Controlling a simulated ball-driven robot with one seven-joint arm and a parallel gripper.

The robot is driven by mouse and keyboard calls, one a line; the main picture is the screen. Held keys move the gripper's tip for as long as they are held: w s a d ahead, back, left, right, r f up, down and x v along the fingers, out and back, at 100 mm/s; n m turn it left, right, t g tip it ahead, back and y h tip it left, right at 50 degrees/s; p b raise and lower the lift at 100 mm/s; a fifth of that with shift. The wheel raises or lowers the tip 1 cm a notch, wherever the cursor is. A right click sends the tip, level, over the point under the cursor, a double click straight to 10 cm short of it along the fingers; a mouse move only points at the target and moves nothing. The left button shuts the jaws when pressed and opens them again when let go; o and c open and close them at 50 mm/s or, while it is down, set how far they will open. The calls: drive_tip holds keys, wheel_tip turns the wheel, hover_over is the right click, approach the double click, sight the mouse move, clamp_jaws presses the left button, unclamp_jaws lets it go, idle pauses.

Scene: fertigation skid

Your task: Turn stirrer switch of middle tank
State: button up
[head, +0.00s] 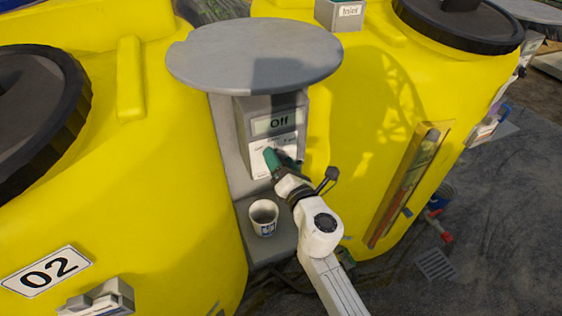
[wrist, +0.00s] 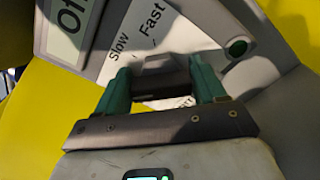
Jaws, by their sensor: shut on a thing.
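A grey control box (head: 244,116) stands between two yellow tanks, under a round grey top. Its display (head: 279,122) reads "Off"; part of it also shows in the wrist view (wrist: 70,22). A white label (wrist: 155,35) on the box reads "Slow" and "Fast". The dark stirrer switch (wrist: 160,82) sits below the label in the wrist view. My gripper (wrist: 163,90) is at the box front with its green fingers on either side of the switch, shut on it. In the head view my gripper (head: 280,160) hides the switch.
The left tank (head: 130,190) carries the plate "02" (head: 47,271). The right tank (head: 375,90) has a tall level gauge (head: 408,185). A round grey top (head: 215,55) overhangs the box. A white cup (head: 263,217) stands on the ledge below, close to my arm.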

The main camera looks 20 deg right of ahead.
drive_tip(key=m, duration=0.4)
drive_tip(key=shift+d+f+m+b, duration=0.1)
drive_tip(key=shift+f+m+b, duration=0.1)
drive_tip(key=shift+m+b, duration=0.2)
drive_tip(key=m, duration=0.2)
drive_tip(key=m+b, duration=0.1)
drive_tip(key=m, duration=0.1)
drive_tip(key=shift+f+m, duration=0.2)
drive_tip(key=shift+m, duration=0.1)
drive_tip(key=m+b, duration=0.2)
drive_tip(key=m, duration=0.2)
drive_tip(key=shift+f, duration=0.2)
drive_tip(key=shift+m+b, duration=1.05)
drive_tip(key=shift+m, duration=1.05)
drive_tip(key=o, duration=1)
drive_tip(key=shift+c, duration=0.2)
drive_tip(key=shift+s, duration=0.1)
drive_tip(key=s+b, duration=0.1)
drive_tip(key=s, duration=0.9)
drive_tip(key=shift+s, duration=0.35)
